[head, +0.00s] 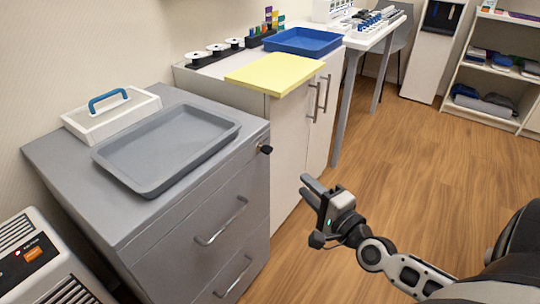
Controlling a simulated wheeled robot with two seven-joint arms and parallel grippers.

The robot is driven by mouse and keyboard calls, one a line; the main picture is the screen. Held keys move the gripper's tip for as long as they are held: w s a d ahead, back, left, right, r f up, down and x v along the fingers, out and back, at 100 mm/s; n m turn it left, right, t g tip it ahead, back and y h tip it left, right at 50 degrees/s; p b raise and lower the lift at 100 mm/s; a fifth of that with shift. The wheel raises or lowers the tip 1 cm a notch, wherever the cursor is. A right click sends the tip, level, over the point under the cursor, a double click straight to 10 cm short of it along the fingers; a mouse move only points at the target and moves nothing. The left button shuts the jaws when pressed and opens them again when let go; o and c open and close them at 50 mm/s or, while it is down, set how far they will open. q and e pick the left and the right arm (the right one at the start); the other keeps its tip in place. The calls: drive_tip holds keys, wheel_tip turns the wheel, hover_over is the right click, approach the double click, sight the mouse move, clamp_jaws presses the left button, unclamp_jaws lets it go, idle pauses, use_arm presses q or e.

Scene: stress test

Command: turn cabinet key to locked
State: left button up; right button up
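A small black key (265,149) sits in the lock near the top right corner of the grey drawer cabinet (232,190). It is too small to tell which way it is turned. My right gripper (303,184) is in front of the cabinet and to the right of the key, over the floor. Its two fingers point left toward the cabinet and stand a little apart, with nothing between them. It does not touch the key. My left gripper is not in view.
A grey tray (165,188) and a white box with a blue handle (112,125) rest on the cabinet. A white cupboard (295,125) with a yellow board (275,74) and blue tray (302,33) stands beyond. Wooden floor (430,170) is clear to the right.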

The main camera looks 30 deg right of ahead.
sight(265, 149)
drive_tip(key=w, duration=1.5)
drive_tip(key=shift+w, duration=0.35)
drive_tip(key=shift+c, duration=0.3)
clamp_jaws()
